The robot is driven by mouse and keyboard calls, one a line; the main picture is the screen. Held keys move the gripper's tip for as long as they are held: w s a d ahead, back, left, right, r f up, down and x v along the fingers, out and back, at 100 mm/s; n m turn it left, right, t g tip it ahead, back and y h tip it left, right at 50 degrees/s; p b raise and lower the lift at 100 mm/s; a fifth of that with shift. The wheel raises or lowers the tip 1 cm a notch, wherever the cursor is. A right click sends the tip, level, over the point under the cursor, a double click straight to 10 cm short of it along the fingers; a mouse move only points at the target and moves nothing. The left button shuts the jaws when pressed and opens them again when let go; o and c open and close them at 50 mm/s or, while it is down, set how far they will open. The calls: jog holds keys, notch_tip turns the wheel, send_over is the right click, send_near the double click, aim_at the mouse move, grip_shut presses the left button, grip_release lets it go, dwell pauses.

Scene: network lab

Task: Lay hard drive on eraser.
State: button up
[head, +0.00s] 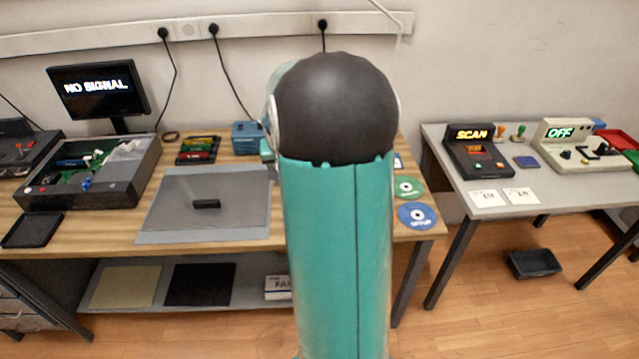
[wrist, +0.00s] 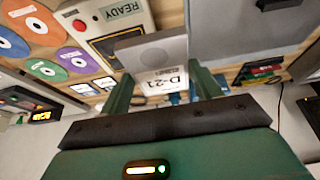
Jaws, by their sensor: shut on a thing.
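In the wrist view my gripper (wrist: 163,88) is shut on the hard drive (wrist: 150,52), a flat silver-grey piece with a white label reading D-21. The drive sits between my two green fingers, above the workbench. A beige unit (wrist: 84,14) with a red button, a READY sign and a dark framed top shows just beyond and left of the drive; it appears to be the eraser. The drive overlaps its edge in the picture; I cannot tell whether they touch.
A grey mat (head: 240,220) with a small black block (head: 206,204) lies on the wooden bench. An open grey case (head: 90,202) and a monitor (head: 100,90) stand left. Discs (head: 418,216) lie right. A second table (head: 460,190) holds SCAN and OFF devices.

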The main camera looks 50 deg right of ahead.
jog(key=d+f, duration=0.2)
jog(key=d, duration=0.1)
jog(key=s+d+f, duration=0.1)
jog(key=d+f, duration=0.2)
jog(key=d, duration=0.1)
jog(key=s+d+f, duration=0.1)
jog(key=d+f, duration=0.2)
jog(key=shift+d, duration=0.4)
jog(key=shift+d+f, duration=0.2)
jog(key=shift+f, duration=0.8)
jog(key=shift+d+f, duration=0.15)
jog(key=shift+f, duration=0.85)
jog(key=shift+f, duration=0.15)
jog(key=o, duration=1.1)
